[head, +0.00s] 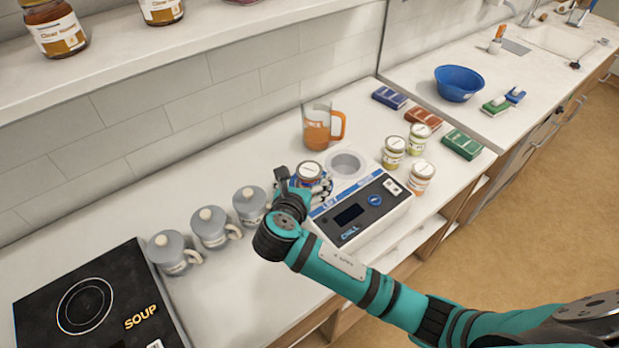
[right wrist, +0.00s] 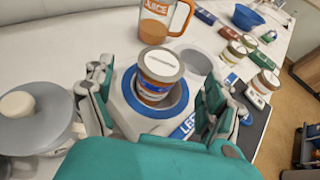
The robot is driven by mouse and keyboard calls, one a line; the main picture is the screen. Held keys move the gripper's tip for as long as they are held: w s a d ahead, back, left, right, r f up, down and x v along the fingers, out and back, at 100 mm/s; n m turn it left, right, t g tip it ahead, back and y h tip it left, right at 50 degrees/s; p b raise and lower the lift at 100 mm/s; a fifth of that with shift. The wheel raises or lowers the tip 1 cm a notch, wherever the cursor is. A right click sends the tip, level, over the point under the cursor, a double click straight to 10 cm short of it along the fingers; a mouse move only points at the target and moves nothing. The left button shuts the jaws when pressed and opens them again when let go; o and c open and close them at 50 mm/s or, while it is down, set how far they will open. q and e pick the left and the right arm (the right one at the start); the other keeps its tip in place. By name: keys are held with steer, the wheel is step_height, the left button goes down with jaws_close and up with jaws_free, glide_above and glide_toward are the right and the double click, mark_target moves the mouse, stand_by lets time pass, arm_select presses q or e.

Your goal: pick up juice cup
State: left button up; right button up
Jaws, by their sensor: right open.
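A clear orange jug marked JUICE (head: 318,128) stands upright behind the white CHILL appliance (head: 362,222); it also shows in the right wrist view (right wrist: 158,20). A lidded jar (head: 309,171) with a blue and orange label sits upright in the appliance's left, blue-rimmed well; it also shows in the right wrist view (right wrist: 158,75). My right gripper (right wrist: 160,85) is open, with its fingers on both sides of this jar. No grip shows, and whether a finger touches it I cannot tell. My left gripper is not in view.
The appliance's right well (head: 347,164) is empty. Grey lidded mugs (head: 211,228) stand to the left, beside a SOUP hot plate (head: 82,303). Small jars (head: 394,150), boxes (head: 424,117) and a blue bowl (head: 458,83) stand to the right. A shelf (head: 150,52) overhangs the back left.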

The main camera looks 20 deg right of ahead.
mark_target(309, 174)
steer(key=shift+w+d, duration=0.1)
steer(key=shift+w, duration=0.05)
steer(key=shift+w+d+f, duration=0.1)
steer(key=shift+w+d, duration=0.05)
steer(key=shift+w, duration=0.1)
steer(key=p+x, duration=0.1)
steer(key=x, duration=0.2)
steer(key=shift+w+d+f, duration=0.2)
steer(key=shift+d+f, duration=0.05)
steer(key=shift+f, duration=0.05)
steer(key=shift+w+d+f+p, duration=0.2)
steer(key=shift+w+p, duration=0.1)
steer(key=shift+w, duration=0.05)
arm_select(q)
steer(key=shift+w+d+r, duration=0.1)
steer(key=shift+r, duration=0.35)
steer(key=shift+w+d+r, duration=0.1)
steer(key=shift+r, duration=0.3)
arm_select(e)
steer(key=shift+a, duration=0.1)
steer(key=shift+c, duration=1.2)
steer(key=shift+r, duration=0.1)
steer(key=c, duration=1.3)
